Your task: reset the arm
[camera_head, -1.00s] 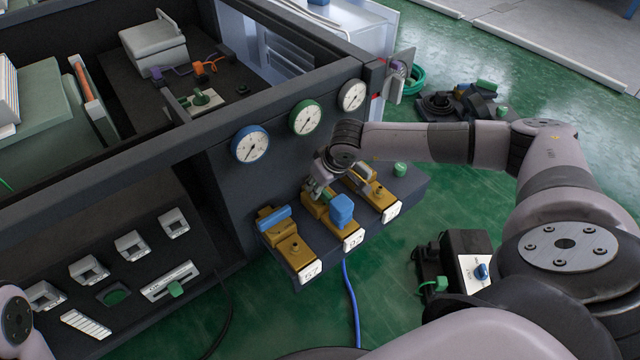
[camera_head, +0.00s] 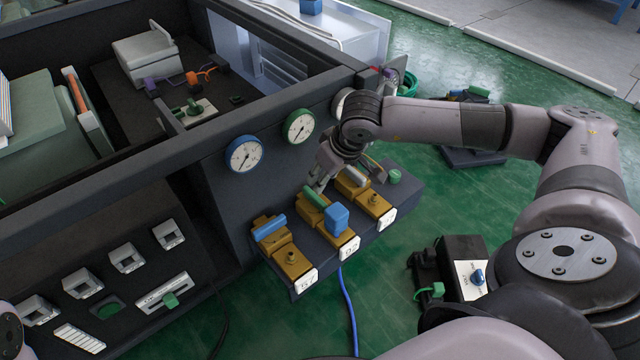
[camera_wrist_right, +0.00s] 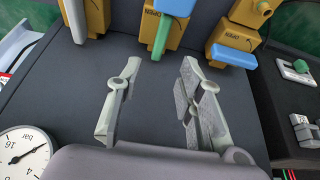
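My right gripper (camera_head: 328,178) is at the damper boxes, in front of the dark panel. In the right wrist view the gripper (camera_wrist_right: 160,78) is open, with nothing between its fingers. The middle yellow box (camera_head: 334,236) has a green handle (camera_head: 315,197) and a blue block; the green handle (camera_wrist_right: 161,36) lies beyond the open fingers, apart from them. The left yellow box (camera_head: 290,262) has a blue handle (camera_head: 269,227). The right yellow box (camera_head: 374,203) has a grey handle and is partly hidden by my gripper. My left gripper is out of view.
Gauges (camera_head: 245,154) sit on the panel close to my right wrist; one is partly hidden by it. The dark shelf (camera_head: 408,190) carries the boxes. A black box with a blue knob (camera_head: 477,277) stands below my right arm. A blue cable hangs under the shelf.

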